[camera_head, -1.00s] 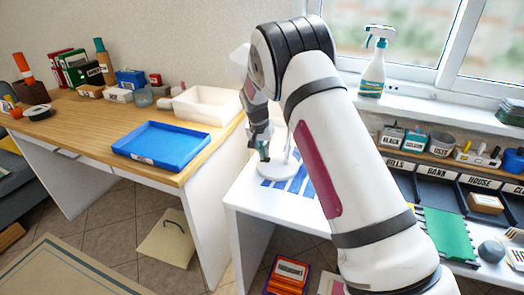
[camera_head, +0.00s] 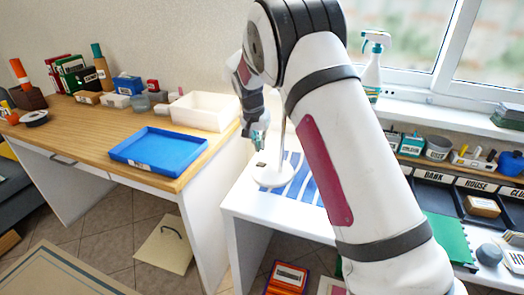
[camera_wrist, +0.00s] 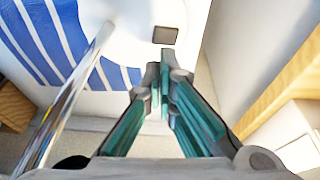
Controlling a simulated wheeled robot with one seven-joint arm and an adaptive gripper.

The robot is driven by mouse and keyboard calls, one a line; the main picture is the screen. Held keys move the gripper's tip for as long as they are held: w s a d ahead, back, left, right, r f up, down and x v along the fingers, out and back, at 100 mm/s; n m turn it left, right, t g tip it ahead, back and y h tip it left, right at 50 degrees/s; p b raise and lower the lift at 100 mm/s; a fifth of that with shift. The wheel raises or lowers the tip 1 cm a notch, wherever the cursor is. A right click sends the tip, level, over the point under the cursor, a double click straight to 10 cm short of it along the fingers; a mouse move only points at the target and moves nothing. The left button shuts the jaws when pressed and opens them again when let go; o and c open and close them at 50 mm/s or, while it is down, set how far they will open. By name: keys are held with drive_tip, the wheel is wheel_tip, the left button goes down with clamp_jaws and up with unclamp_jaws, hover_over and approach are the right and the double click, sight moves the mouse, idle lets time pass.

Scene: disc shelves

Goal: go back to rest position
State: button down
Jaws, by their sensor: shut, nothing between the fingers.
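My gripper (camera_head: 259,146) hangs over the white side table (camera_head: 245,200), a little above the round white base (camera_head: 272,178) of a stand. Its teal-lined fingers are shut and empty; in the wrist view the fingertips (camera_wrist: 166,72) are close together. The stand's upright metal pole (camera_head: 283,135) rises beside the gripper, and my arm hides part of the area behind it. In the wrist view the pole (camera_wrist: 75,90) runs along the left, apart from the fingers. A small dark square (camera_wrist: 165,35) lies on the white base ahead of the fingertips.
A blue-and-white striped mat (camera_head: 296,180) lies under the stand. To the left, a wooden desk (camera_head: 80,135) holds a blue tray (camera_head: 158,150) and a white bin (camera_head: 204,109). To the right are a spray bottle (camera_head: 373,68) and a dark sorting rack (camera_head: 450,200).

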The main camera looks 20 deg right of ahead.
drive_tip(key=shift+s+a+r, duration=0.1)
drive_tip(key=shift+r, duration=0.4)
drive_tip(key=s+r+n+y, duration=0.1)
drive_tip(key=s+r+n, duration=0.1)
drive_tip(key=s+r, duration=0.85)
drive_tip(key=s+r+n+y, duration=0.1)
drive_tip(key=s+r, duration=0.6)
drive_tip(key=s, duration=0.7)
drive_tip(key=s+f+n, duration=0.2)
drive_tip(key=s+n, duration=0.2)
drive_tip(key=s, duration=2.3)
wheel_tip(320, 180, up, 13)
drive_tip(key=t+p, duration=0.1)
drive_tip(key=p, duration=1.1)
drive_tip(key=shift+t, duration=0.4)
